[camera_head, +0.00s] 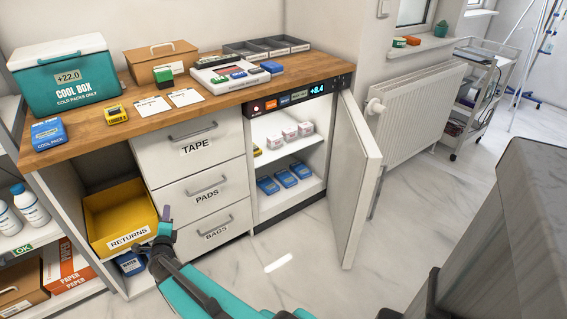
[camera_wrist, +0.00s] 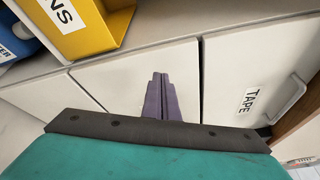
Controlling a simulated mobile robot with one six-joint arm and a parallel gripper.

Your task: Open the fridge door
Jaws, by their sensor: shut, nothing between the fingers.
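The fridge (camera_head: 289,184) is built in under the right end of the wooden counter. Its white door (camera_head: 357,180) stands wide open, swung out to the right, with a handle (camera_head: 378,192) on its outer face. Inside are white boxes on the upper shelf and blue packs on the lower one. My gripper (camera_head: 167,217) is in front of the drawer unit, near the yellow returns bin, well left of the fridge door. In the wrist view its purple fingers (camera_wrist: 161,92) are together with nothing between them, facing the drawer fronts. The fridge is out of the wrist view.
Drawers labelled tape, pads and bags (camera_head: 207,194) are shut. The yellow returns bin (camera_head: 120,212) sits left of them. The counter (camera_head: 90,130) holds a cool box (camera_head: 66,80) and trays. A radiator (camera_head: 418,108) stands behind the door. Floor before the fridge is clear.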

